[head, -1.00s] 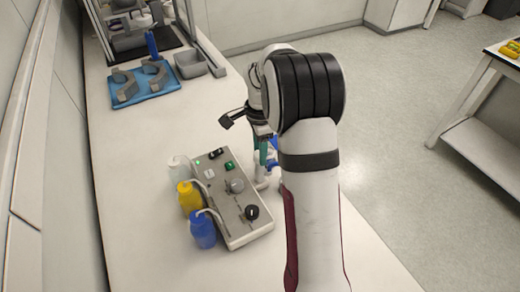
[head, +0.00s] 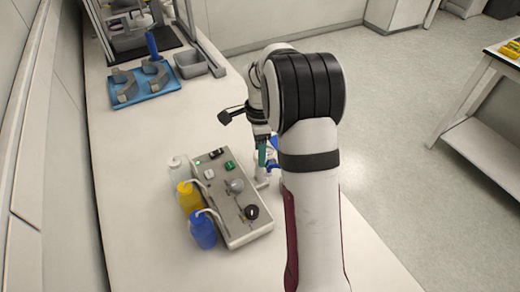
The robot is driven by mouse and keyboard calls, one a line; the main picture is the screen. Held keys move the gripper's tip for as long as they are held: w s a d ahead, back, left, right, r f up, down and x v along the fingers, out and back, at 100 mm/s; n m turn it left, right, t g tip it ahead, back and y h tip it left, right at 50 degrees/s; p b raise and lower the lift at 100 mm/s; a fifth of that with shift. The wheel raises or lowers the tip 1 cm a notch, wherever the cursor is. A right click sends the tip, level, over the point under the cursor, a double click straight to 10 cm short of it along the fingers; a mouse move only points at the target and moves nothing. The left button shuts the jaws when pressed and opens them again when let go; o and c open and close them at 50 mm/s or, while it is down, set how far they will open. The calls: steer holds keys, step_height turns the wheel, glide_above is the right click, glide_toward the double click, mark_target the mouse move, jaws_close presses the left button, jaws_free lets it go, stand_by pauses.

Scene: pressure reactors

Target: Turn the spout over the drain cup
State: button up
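My gripper (head: 263,154) points down at the right of the grey control box, partly hidden behind my own arm. Its green fingertip shows, but I cannot tell whether it is open or shut. Just below it, a small white fitting (head: 261,183) stands at the box's right edge, with a blue part (head: 273,166) beside it. This may be the spout assembly; its shape and direction are mostly hidden by my arm. I cannot make out the drain cup. I cannot tell whether the fingers touch the fitting.
The control box (head: 222,180) has knobs and buttons on top. White, yellow (head: 189,196) and blue (head: 203,230) bottles stand along its left side. A blue tray (head: 143,86) with grey holders and a grey bin (head: 190,64) lie farther back. The bench between is clear.

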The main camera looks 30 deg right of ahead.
steer(key=shift+o, duration=1)
step_height(320, 180, up, 16)
steer(key=shift+f, duration=0.15)
steer(key=s+a+n+y, duration=0.1)
steer(key=s+a+n, duration=0.9)
steer(key=s+a, duration=0.4)
steer(key=s+a+f+n, duration=0.2)
steer(key=s+f+n, duration=0.1)
steer(key=s, duration=0.4)
steer(key=s+a+f+n, duration=0.2)
steer(key=s+f+n, duration=0.1)
steer(key=s, duration=0.4)
steer(key=shift+f+y, duration=0.35)
steer(key=shift+y, duration=0.05)
